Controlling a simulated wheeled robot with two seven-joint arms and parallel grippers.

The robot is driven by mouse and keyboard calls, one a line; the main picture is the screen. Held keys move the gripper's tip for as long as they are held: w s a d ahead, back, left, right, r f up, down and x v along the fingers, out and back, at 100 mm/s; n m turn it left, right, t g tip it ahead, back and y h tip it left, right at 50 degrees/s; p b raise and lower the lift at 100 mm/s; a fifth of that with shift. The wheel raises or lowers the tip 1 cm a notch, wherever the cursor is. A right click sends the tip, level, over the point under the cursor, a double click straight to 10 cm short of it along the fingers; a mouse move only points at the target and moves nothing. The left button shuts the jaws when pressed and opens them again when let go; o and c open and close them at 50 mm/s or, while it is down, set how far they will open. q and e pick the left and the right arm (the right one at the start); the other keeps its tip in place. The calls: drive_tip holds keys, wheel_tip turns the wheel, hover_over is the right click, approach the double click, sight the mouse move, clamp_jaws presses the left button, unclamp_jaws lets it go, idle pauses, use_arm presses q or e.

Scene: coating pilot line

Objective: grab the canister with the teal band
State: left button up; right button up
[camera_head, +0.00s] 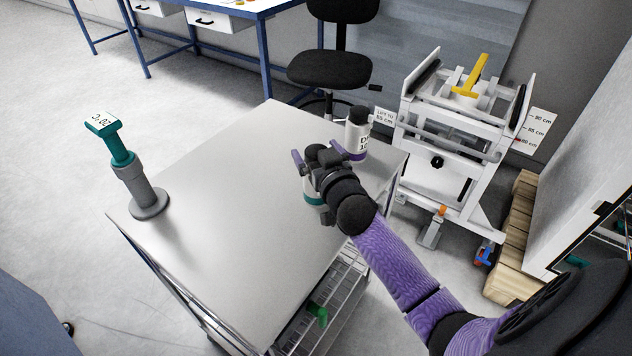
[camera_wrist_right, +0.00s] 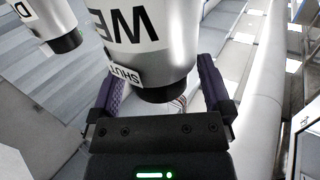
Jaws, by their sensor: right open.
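In the head view, a pale canister with a teal band (camera_head: 314,201) stands on the cart top, mostly hidden behind my right gripper (camera_head: 312,162). In the right wrist view, a silver canister with a white printed label and black end (camera_wrist_right: 150,62) fills the upper middle, between the two purple fingers of my right gripper (camera_wrist_right: 160,88). The fingers are open on either side of it; I cannot tell whether they touch it. No teal shows on it in that view. My left gripper is out of view.
A second canister (camera_head: 357,136) with a black cap and purple band stands close by; it also shows in the wrist view (camera_wrist_right: 52,25). A grey stand with a teal top (camera_head: 148,196) is on the left of the cart top (camera_head: 225,190). A white wheeled frame (camera_head: 440,165) stands right.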

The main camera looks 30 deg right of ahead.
drive_tip(key=shift+w, duration=0.15)
clamp_jaws()
idle(0.4)
